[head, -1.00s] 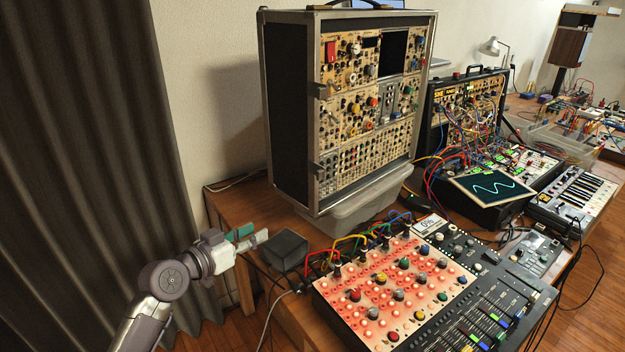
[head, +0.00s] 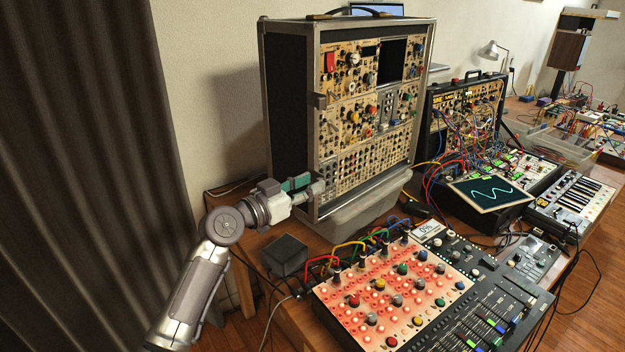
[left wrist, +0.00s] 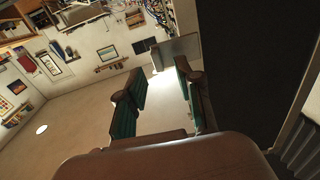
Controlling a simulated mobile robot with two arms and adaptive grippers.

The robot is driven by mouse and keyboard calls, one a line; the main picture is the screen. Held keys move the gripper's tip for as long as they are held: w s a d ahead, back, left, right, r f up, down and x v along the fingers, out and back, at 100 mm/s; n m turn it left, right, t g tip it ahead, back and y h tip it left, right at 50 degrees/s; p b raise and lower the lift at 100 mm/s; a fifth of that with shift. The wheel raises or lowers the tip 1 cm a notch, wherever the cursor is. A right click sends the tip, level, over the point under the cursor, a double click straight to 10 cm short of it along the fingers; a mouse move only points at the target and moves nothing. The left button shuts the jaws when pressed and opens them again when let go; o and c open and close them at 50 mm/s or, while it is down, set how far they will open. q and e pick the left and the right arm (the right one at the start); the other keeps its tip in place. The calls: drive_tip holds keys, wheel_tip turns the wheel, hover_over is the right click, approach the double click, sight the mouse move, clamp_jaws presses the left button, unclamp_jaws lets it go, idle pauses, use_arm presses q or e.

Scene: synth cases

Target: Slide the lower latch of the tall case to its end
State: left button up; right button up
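The tall case (head: 291,110) stands upright on the table, its module-filled front facing right. Its upper latch (head: 320,100) sits on the left front edge. In the head view my left gripper (head: 309,186) is at that edge lower down, and its fingers cover most of the lower latch's place. In the left wrist view my left gripper (left wrist: 160,75) is open, its green-padded fingers apart with nothing gripped between them. A grey block (left wrist: 178,48), apparently the lower latch, shows just beyond the fingertips; I cannot tell whether they touch. My right gripper is not in view.
A small dark box (head: 285,255) lies below my left gripper. A mixer with a red-lit panel (head: 390,290) and patch cables fills the table front. A grey bin (head: 350,222) is under the case. A dark curtain (head: 90,150) hangs at the left.

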use_arm(q)
drive_tip(key=shift+x, duration=0.8)
drive_tip(key=shift+c, duration=0.6)
clamp_jaws()
